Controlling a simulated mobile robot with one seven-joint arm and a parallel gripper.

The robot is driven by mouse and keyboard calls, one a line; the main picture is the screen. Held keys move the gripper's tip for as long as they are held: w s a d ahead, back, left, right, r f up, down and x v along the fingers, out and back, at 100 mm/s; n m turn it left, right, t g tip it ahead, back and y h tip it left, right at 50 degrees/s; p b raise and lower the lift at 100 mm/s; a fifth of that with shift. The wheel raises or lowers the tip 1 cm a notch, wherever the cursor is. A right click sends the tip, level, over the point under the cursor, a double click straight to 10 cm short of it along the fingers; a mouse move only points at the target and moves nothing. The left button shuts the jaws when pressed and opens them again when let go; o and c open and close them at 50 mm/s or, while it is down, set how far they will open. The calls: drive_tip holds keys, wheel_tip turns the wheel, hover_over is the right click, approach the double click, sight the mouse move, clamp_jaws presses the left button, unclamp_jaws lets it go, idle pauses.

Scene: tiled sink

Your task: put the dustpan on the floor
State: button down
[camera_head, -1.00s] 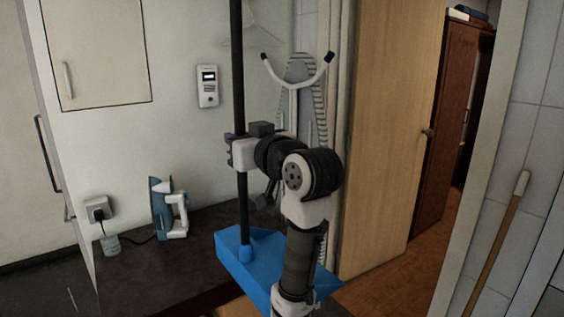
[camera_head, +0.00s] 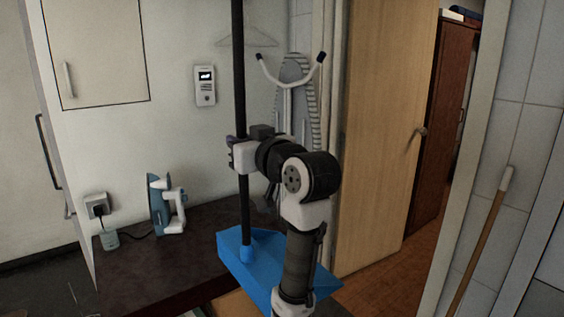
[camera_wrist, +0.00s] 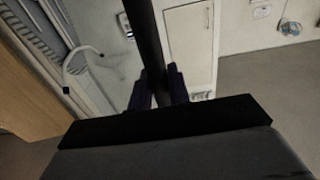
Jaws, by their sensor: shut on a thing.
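The dustpan (camera_head: 236,258) has a blue pan and a long black upright handle (camera_head: 240,85). My gripper (camera_head: 234,152) is shut on the handle, well above the pan. In the wrist view the handle (camera_wrist: 146,40) passes between the two dark fingers of my gripper (camera_wrist: 158,88). The pan hangs in front of the dark countertop in the head view, and my arm hides part of its right side. The pan's underside and the floor directly below it are hidden. The wooden floor (camera_head: 385,285) shows at the lower right.
A dark countertop (camera_head: 150,270) bears an iron (camera_head: 165,205) by a wall socket (camera_head: 98,205). An ironing board (camera_head: 297,90) stands behind my arm. An open wooden door (camera_head: 385,130) is to the right. A wooden stick (camera_head: 482,240) leans on the tiled wall. A cabinet (camera_head: 95,50) hangs at upper left.

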drive_tip(key=w+d+f+m+t+h, duration=0.1)
drive_tip(key=w+f+h, duration=0.1)
drive_tip(key=w+f, duration=0.55)
drive_tip(key=m+h, duration=0.1)
hover_over(271, 250)
drive_tip(key=s+a, duration=0.2)
wheel_tip(271, 250, down, 9)
drive_tip(key=f+m+h, duration=0.1)
drive_tip(key=f, duration=0.4)
drive_tip(key=w+d+f+t+h, duration=0.1)
drive_tip(key=f, duration=0.5)
drive_tip(key=d+f+m+h, duration=0.1)
drive_tip(key=f, duration=0.4)
drive_tip(key=shift+w+f+m+t+h, duration=0.25)
drive_tip(key=shift+w+m+t+h, duration=0.05)
drive_tip(key=shift+w, duration=0.1)
drive_tip(key=s+d+f+m+h, duration=0.1)
drive_tip(key=s+f, duration=0.2)
drive_tip(key=f, duration=0.7)
drive_tip(key=s+d+f+m+h, duration=0.1)
drive_tip(key=s+f+h, duration=0.15)
drive_tip(key=f, duration=0.75)
drive_tip(key=s+d+f, duration=0.1)
drive_tip(key=s+f, duration=1.3)
drive_tip(key=shift+f+t+b, duration=0.3)
drive_tip(key=shift+d, duration=0.2)
